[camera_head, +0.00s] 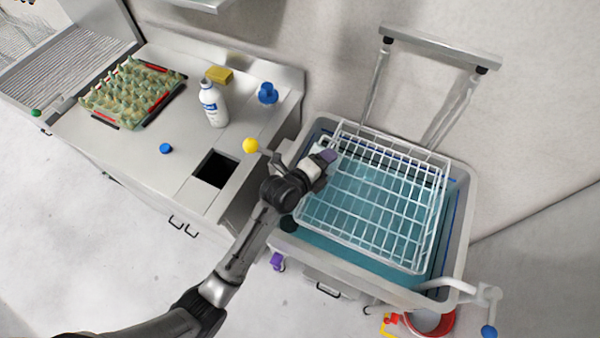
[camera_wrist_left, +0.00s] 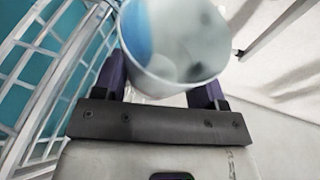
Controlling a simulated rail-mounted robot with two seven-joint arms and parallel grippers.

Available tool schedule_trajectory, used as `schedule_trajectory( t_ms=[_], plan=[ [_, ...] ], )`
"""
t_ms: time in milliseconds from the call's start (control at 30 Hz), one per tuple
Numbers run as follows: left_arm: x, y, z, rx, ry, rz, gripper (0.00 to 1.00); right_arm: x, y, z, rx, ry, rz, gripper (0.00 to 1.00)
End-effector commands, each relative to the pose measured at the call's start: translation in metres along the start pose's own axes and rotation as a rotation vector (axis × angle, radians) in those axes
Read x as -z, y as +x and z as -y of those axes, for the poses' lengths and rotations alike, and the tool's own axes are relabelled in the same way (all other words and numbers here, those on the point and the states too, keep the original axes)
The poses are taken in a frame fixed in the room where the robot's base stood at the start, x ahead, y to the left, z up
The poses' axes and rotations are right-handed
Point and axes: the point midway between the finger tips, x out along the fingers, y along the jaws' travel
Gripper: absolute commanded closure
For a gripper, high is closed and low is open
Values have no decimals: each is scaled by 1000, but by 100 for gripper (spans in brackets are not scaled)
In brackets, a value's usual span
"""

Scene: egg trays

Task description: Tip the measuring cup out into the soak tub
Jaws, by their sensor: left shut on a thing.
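My left gripper (camera_head: 328,157) is over the left edge of the soak tub (camera_head: 463,215), near the wire rack's corner. In the left wrist view its purple fingers (camera_wrist_left: 160,88) are shut on a pale, translucent measuring cup (camera_wrist_left: 185,50). The cup's open rim and part of its inside show, with a blue patch on the left; I cannot tell whether that is liquid. In the head view the cup is hardly distinguishable from the gripper. The tub holds teal water, with a white wire rack (camera_head: 350,125) in it. My right gripper is not in view.
The steel counter left of the tub holds an egg tray (camera_head: 128,122), a white bottle (camera_head: 213,104), a yellow sponge (camera_head: 219,75) and a blue item (camera_head: 267,93). A square opening (camera_head: 215,169) is in its top. A red bucket (camera_head: 445,325) stands below the tub's right end.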

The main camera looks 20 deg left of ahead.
Motion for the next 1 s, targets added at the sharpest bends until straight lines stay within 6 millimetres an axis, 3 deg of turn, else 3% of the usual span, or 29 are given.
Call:
schedule_trajectory(
  t_ms=[1000],
  plan=[
    [-2, -1, 7, 45, -106, -32, 61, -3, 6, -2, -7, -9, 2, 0]
  ],
)
